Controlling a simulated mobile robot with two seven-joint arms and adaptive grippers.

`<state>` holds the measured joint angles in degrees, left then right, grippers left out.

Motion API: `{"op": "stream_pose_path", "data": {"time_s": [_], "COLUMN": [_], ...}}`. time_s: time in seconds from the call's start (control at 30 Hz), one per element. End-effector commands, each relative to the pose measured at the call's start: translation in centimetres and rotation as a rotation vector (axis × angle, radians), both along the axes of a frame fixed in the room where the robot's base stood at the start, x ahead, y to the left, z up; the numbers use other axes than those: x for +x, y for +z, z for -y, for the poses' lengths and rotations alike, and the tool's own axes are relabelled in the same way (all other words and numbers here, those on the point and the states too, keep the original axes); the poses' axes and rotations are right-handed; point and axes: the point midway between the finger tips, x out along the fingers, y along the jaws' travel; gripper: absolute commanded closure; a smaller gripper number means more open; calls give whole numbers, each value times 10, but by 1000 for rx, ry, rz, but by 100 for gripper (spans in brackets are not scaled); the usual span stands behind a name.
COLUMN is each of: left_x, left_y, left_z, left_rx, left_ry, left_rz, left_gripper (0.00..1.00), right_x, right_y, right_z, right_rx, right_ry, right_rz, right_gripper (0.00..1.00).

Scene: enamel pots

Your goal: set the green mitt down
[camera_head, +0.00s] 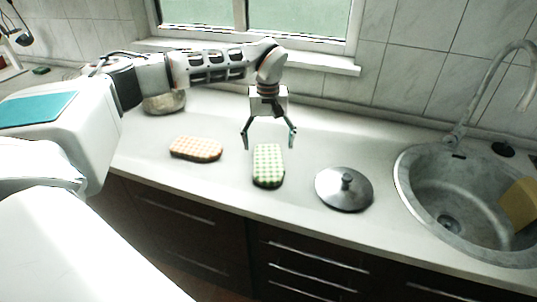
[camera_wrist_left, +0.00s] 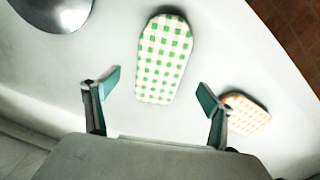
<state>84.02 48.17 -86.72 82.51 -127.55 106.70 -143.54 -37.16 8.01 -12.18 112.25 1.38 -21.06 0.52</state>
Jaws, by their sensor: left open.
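The green mitt (camera_head: 268,166) is green-and-white checked and lies flat on the counter, left of the pot lid. My left gripper (camera_head: 269,137) is above its far end, with the fingers spread wide and nothing between them. In the left wrist view the mitt (camera_wrist_left: 163,60) lies beyond the open fingertips (camera_wrist_left: 160,85), apart from both. My right gripper is not in view.
An orange checked mitt (camera_head: 196,149) lies to the left. A metal lid (camera_head: 344,188) with a knob lies to the right. A round sink (camera_head: 408,176) with a tap is at the far right. A pot (camera_head: 165,102) stands behind my left arm.

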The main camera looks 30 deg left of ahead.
Motion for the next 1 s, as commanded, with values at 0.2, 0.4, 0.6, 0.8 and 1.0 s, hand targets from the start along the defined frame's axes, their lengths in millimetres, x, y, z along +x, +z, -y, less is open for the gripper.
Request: {"op": "stream_pose_path", "data": {"time_s": [0.2,0.4,0.6,0.8,1.0], "left_x": [0,0,-1,-1,-1], "left_y": [40,56,58,58,58], "left_z": [-1,-1,0,0,0], "left_rx": [0,0,0,0,0], "left_ry": [0,0,0,0,0], "left_rz": [2,-1,-2,-2,-2], "left_gripper": [17,17,17,17,17], "right_x": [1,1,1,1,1], "right_y": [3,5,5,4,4], "right_z": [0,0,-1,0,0], "right_rx": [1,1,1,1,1], "right_ry": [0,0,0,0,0], "right_rz": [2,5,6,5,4], "right_gripper": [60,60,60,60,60]}}
